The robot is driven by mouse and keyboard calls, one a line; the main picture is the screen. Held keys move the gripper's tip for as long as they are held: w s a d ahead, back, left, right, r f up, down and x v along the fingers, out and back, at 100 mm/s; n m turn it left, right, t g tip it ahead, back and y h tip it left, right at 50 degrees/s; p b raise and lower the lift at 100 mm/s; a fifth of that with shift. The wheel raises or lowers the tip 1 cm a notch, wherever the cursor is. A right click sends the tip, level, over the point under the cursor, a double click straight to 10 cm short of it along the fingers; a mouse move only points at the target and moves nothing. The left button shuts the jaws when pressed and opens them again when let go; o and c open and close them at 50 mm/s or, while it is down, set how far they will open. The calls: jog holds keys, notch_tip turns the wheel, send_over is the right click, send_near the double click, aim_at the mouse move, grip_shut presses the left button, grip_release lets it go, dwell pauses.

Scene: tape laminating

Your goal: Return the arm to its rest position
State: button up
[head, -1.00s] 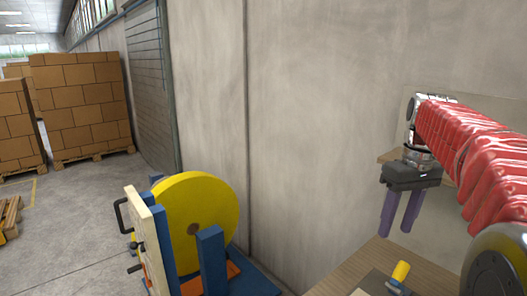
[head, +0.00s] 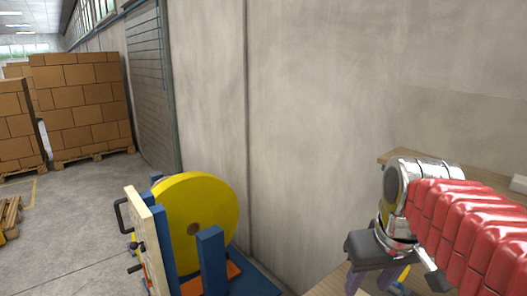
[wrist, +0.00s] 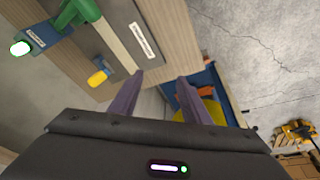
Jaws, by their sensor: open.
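My gripper (head: 376,285) hangs at the lower right of the head view, below the end of my red-sleeved arm. Its dark body is over the wooden table (head: 330,286), and its two purple fingers point down. In the wrist view my gripper (wrist: 160,77) also shows, with its fingers apart and nothing between them. The fingers lie over the table edge region in that picture, between the table and the blue stand. The lower part of the fingers is cut off in the head view.
A yellow wheel (head: 190,205) on a blue stand (head: 212,262) is left of the table. A yellow-handled tool (wrist: 97,78) and a green part (wrist: 76,14) are on the table side. A concrete wall (head: 320,140) stands behind; boxes on pallets (head: 80,100) are far left.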

jog(key=s+a+f+m+t, duration=0.1)
jog(key=s+a+f+t, duration=0.1)
jog(key=s+f, duration=0.5)
jog(key=shift+s+a+f, duration=0.2)
jog(key=shift+s+a, duration=0.2)
jog(key=shift+a, duration=0.5)
jog(key=shift+c, duration=0.3)
jog(key=shift+c, duration=1.2)
jog(key=shift+d, duration=0.15)
